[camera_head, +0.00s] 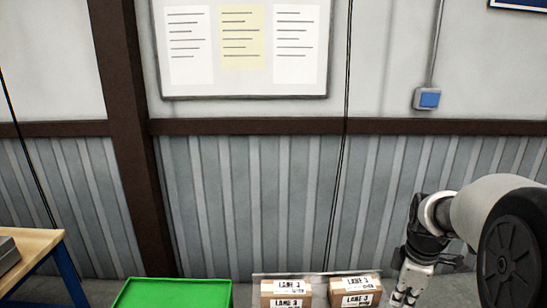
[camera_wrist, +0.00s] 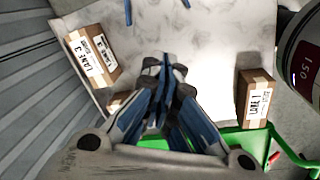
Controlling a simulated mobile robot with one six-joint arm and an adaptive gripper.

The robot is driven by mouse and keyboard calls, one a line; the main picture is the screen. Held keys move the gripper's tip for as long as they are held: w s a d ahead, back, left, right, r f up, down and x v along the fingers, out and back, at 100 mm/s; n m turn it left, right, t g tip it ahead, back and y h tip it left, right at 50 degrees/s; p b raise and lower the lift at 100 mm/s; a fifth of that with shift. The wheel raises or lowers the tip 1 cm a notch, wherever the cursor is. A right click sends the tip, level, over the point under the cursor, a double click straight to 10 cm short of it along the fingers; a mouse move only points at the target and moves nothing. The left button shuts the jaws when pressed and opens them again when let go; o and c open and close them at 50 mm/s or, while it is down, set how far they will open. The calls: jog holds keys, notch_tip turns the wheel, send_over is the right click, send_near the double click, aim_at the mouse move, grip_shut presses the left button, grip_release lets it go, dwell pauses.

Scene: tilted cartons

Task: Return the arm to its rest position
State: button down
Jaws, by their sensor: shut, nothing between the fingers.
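My gripper (camera_head: 405,296) hangs down from my arm at the lower right of the head view; its tips are near the bottom edge. The wrist view shows its fingers (camera_wrist: 165,78) brought together in the centre, with nothing between them. Several cartons lie around it, none in its grasp. A LANE 3 carton (camera_head: 286,294) and another LANE 3 carton (camera_head: 354,291) stand left of my gripper in the head view. In the wrist view, a LANE 3 carton (camera_wrist: 88,57) lies at upper left and a LANE 1 carton (camera_wrist: 255,98) at right.
A pale marbled surface (camera_wrist: 215,40) lies beneath my gripper. A green cart or bin (camera_head: 172,293) stands at the bottom left of centre. A wooden-topped table (camera_head: 35,250) is at the far left. A dark cylinder marked 150 (camera_wrist: 303,65) shows at the right of the wrist view.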

jog(key=s+a+r+m+t, duration=0.2)
jog(key=s+a+r+m, duration=0.4)
jog(key=s+a+r, duration=0.4)
jog(key=s+a+f+m+t, duration=0.1)
jog(key=s+a+m, duration=0.5)
jog(key=s, duration=0.6)
jog(key=shift+s+a+f+y, duration=0.25)
jog(key=shift+s+f+y, duration=0.1)
jog(key=shift+f, duration=0.1)
jog(key=shift+d, duration=0.1)
